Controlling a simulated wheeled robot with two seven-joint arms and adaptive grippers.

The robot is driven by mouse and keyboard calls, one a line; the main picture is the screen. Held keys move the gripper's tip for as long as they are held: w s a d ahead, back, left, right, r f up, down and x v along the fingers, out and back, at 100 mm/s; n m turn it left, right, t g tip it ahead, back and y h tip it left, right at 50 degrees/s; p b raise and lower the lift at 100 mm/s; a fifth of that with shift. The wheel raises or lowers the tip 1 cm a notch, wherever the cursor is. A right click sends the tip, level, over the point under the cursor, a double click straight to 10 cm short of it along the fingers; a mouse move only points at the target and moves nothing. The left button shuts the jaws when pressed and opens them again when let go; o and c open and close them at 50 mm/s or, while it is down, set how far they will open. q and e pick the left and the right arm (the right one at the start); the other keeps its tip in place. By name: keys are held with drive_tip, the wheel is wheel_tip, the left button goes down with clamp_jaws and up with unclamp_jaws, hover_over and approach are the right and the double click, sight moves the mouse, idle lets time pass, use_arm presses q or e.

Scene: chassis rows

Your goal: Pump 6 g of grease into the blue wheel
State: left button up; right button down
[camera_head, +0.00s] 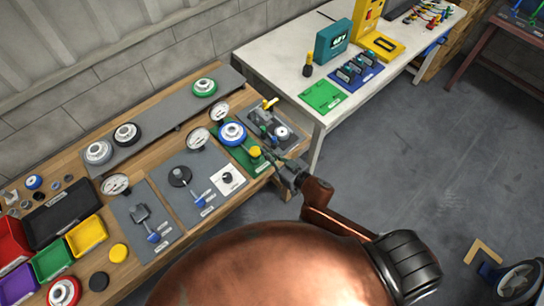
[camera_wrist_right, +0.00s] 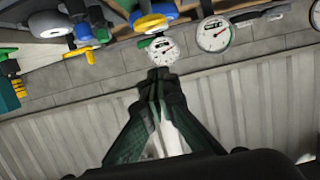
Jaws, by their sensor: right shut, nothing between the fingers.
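The blue wheel (camera_head: 233,133), with a pale hub, sits on a green board (camera_head: 222,153) on the wooden bench. It also shows at the top of the right wrist view (camera_wrist_right: 150,7). A yellow knob (camera_head: 255,152) stands at the near right of the wheel; it shows yellow in front of the blue ring in the wrist view (camera_wrist_right: 152,22). A white dial gauge (camera_head: 220,112) stands behind the wheel; its reading is too small to tell. My right gripper (camera_head: 288,166) is shut and empty, to the right of the yellow knob. My left gripper is out of view.
Grey boards (camera_head: 190,185) with other gauges and levers lie left of the green board. Another grey board (camera_head: 270,131) with a yellow-handled device lies right. A green wheel (camera_head: 204,87) and grey wheels stand behind. Coloured bins (camera_head: 52,259) fill the left end.

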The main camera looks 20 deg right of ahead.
hover_over(259, 155)
drive_tip(key=shift+w+f, duration=0.15)
drive_tip(key=shift+f, duration=0.55)
drive_tip(key=shift+s+d+f+b, duration=0.15)
drive_tip(key=shift+f+b, duration=0.3)
drive_tip(key=shift+f, duration=1.5)
drive_tip(key=shift+s+f+b, duration=0.1)
drive_tip(key=shift+f+b, duration=0.55)
drive_tip(key=shift+f, duration=0.85)
